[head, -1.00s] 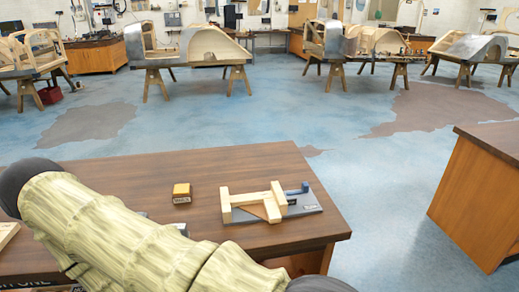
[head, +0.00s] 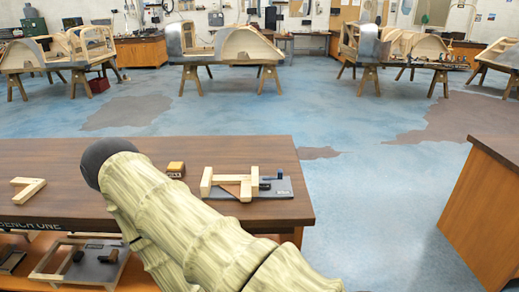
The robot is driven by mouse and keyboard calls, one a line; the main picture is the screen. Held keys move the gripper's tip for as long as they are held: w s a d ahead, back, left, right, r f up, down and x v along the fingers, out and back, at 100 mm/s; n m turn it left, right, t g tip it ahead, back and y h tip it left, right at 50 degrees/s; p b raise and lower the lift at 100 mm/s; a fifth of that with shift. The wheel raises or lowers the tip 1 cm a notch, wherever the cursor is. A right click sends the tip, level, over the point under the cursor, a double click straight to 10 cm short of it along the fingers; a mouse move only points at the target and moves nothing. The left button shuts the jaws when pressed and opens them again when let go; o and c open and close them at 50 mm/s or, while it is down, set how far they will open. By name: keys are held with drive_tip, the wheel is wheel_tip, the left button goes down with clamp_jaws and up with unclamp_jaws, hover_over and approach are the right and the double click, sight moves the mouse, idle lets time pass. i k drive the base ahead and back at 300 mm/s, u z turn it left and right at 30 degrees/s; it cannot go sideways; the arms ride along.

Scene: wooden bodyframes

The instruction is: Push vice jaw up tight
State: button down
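What looks like the vice is on the right part of the bench top: a grey base plate (head: 283,189) with dark blocks (head: 279,174) on its right side. Pale wooden pieces (head: 232,180) lie over and beside its left side, with a brown wedge-like piece between them. Which dark block is the jaw, and whether it touches the wood, is too small to tell. My arm crosses the lower middle of the picture, in front of the bench and close to the vice's near left side in the view. My gripper is not in view.
The dark brown bench top (head: 75,165) has a yellow-topped block (head: 176,168) left of the vice and a wooden corner piece (head: 28,190) at left. A lower shelf holds a wooden frame (head: 85,262). Another bench (head: 480,215) stands at right. Blue floor is open between.

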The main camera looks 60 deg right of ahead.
sight(257, 183)
drive_tip(key=z, duration=1.25)
